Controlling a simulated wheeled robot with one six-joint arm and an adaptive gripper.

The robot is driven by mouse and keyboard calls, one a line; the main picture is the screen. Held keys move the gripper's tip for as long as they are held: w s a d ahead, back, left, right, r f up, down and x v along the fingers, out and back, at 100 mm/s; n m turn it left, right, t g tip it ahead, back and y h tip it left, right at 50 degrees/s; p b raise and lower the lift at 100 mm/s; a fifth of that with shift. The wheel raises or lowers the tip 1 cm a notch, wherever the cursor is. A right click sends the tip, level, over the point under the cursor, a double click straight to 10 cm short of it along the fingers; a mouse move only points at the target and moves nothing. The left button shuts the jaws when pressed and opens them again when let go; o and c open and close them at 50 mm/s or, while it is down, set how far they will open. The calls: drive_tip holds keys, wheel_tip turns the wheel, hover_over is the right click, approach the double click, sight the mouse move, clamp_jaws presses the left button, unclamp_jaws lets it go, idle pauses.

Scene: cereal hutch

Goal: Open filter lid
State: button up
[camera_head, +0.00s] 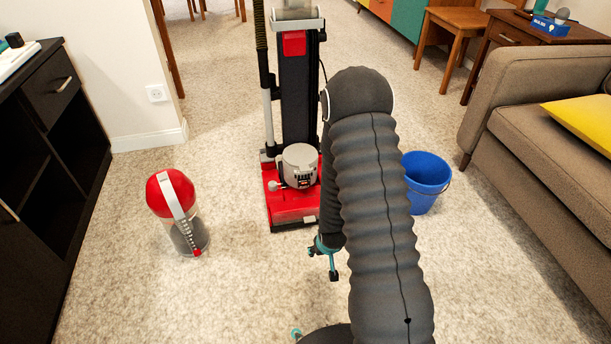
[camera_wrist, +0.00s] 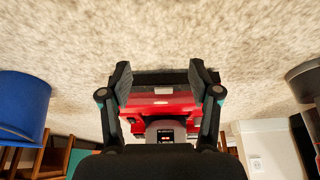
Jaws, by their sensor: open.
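An upright vacuum cleaner stands on the carpet with a red base (camera_head: 290,205) and a black body (camera_head: 298,95). A round grey housing (camera_head: 299,163), with a small knob-like part at its lower left, sits on the base; I cannot tell whether it is the filter lid. A clear canister with a red top (camera_head: 172,192) and a silver handle stands apart on the left. My gripper (camera_head: 326,262) hangs in front of the vacuum, partly hidden by my arm. In the wrist view my gripper (camera_wrist: 161,80) is open and empty, with the red base (camera_wrist: 160,103) seen upside down between the fingers.
A blue bucket (camera_head: 425,180) stands right of my arm. A brown sofa (camera_head: 540,120) is at the right and a black cabinet (camera_head: 60,130) at the left. A white wall end (camera_head: 125,70) stands behind the canister. Carpet between canister and vacuum is clear.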

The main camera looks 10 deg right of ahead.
drive_tip(key=w+f+t, duration=0.1)
drive_tip(key=w+f, duration=0.1)
drive_tip(key=w+f+t, duration=0.2)
drive_tip(key=f, duration=0.1)
drive_tip(key=shift+t+b, duration=0.3)
drive_tip(key=w+r+t, duration=0.2)
drive_tip(key=w+t, duration=0.1)
drive_tip(key=t, duration=0.7)
approach(306, 171)
drive_tip(key=w, duration=1)
drive_tip(key=shift+f+b, duration=0.2)
drive_tip(key=shift+b, duration=0.2)
drive_tip(key=shift+a, duration=0.1)
clamp_jaws()
